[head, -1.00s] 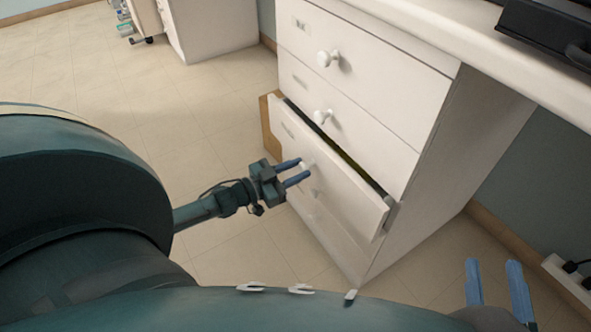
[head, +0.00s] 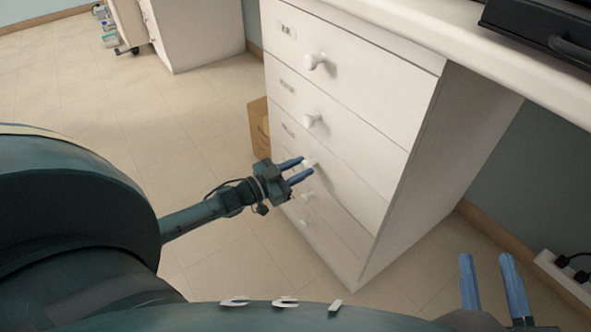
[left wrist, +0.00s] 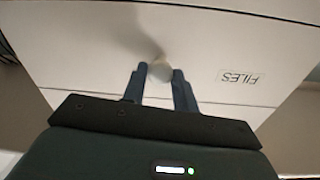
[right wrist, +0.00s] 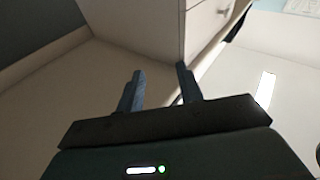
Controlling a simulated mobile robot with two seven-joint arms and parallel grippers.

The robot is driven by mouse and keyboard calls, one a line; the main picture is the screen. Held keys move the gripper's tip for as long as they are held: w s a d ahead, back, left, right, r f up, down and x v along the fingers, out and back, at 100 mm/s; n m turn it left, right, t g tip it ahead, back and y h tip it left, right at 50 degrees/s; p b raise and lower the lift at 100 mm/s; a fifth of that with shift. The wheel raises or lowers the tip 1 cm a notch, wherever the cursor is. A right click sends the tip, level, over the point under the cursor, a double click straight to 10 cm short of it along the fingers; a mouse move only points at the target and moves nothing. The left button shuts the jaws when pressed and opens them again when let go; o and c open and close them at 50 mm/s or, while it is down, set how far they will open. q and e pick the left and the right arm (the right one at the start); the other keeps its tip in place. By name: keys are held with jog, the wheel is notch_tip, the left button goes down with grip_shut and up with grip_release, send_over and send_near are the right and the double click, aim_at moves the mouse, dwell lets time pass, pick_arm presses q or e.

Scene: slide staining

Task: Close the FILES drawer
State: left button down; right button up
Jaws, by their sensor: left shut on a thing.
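The FILES drawer (head: 345,183) is the third front down in the white cabinet. Its front looks flush with the fronts around it, with no open gap showing. In the left wrist view its label (left wrist: 241,79) reads FILES upside down. My left gripper (head: 307,168) is shut on the round white drawer knob (left wrist: 160,70), one finger on each side. The fingers partly hide the knob in the head view. My right gripper (head: 487,257) is open and empty, low at the right, away from the cabinet; it also shows in the right wrist view (right wrist: 160,72).
Other drawers with white knobs (head: 314,61) are above and below. A cardboard box (head: 258,128) stands beside the cabinet. The desk top (head: 450,45) juts out at upper right, with a black case (head: 545,32) on it. A power strip (head: 565,280) is at lower right. The floor at left is clear.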

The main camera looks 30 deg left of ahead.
pick_arm(q)
jog(key=c, duration=1.1)
grip_release()
jog(key=shift+w+d, duration=0.1)
jog(key=shift+w, duration=0.1)
pick_arm(e)
jog(key=shift+w, duration=0.1)
jog(key=shift+f, duration=0.1)
pick_arm(q)
jog(key=p+v, duration=0.4)
jog(key=v, duration=0.9)
pick_arm(e)
jog(key=shift+s+d+f+n+g+h, duration=0.1)
jog(key=shift+s+d+n+g+h, duration=0.1)
jog(key=shift+d+n+g+h, duration=0.15)
pick_arm(q)
jog(key=shift+r, duration=0.1)
